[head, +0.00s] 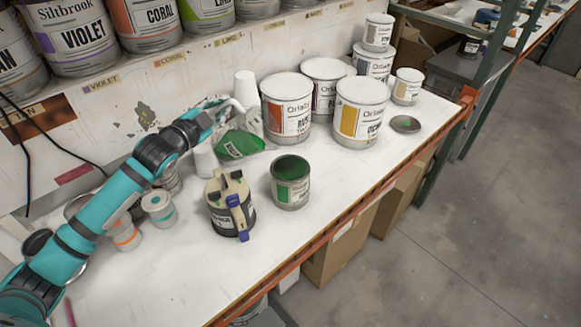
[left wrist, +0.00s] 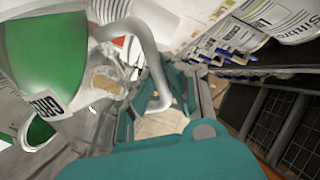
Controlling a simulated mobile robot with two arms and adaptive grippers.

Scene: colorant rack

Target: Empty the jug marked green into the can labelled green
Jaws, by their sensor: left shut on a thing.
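The clear jug (head: 240,145) holds green liquid and is tilted, in front of the back wall. My left gripper (head: 224,106) is at the jug's upper left, partly hidden by my own arm. In the left wrist view the jug (left wrist: 40,55) fills the left side, with a white label. My left gripper (left wrist: 160,98) is shut on its grey handle (left wrist: 150,50). The open can (head: 291,190) with a green label patch and green paint inside stands upright on the bench, to the right of and nearer than the jug. They look apart. My right gripper is not in view.
A dark can with a beige and blue tool (head: 232,210) stands left of the green can. Orlado-type paint cans (head: 285,112) stand behind right, with a dark lid (head: 405,124) beside them. White cups (head: 245,88) stand near the wall. The bench front (head: 300,235) is clear.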

